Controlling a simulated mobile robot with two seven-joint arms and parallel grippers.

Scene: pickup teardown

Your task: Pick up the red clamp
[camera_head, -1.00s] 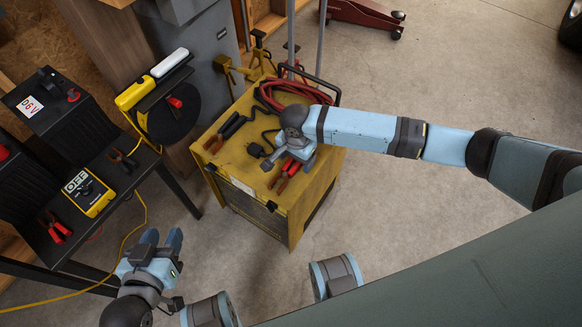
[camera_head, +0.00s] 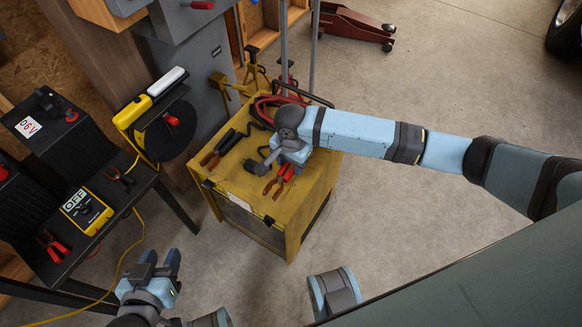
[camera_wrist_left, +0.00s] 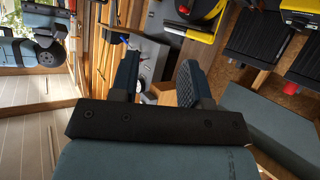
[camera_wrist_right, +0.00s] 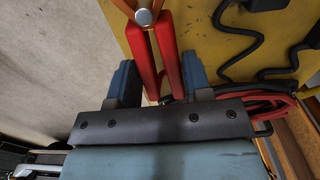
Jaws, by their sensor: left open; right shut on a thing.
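The red clamp (camera_head: 279,182) is at the top of the yellow cart (camera_head: 300,207), its orange-brown jaws toward the front edge. My right gripper (camera_head: 283,163) is shut on its red handles. In the right wrist view the red clamp (camera_wrist_right: 143,55) shows its two handles between the fingers of the right gripper (camera_wrist_right: 160,80), with its pivot near the top edge. I cannot tell whether it is clear of the cart top. My left gripper (camera_head: 160,262) is open and empty, low at the left, over the floor. Its open fingers also show in the left wrist view (camera_wrist_left: 157,80).
A dark shelf at left holds a yellow meter (camera_head: 87,211) and a second red clamp (camera_head: 54,246). A red floor jack (camera_head: 355,24) stands behind. Floor on the right is clear.

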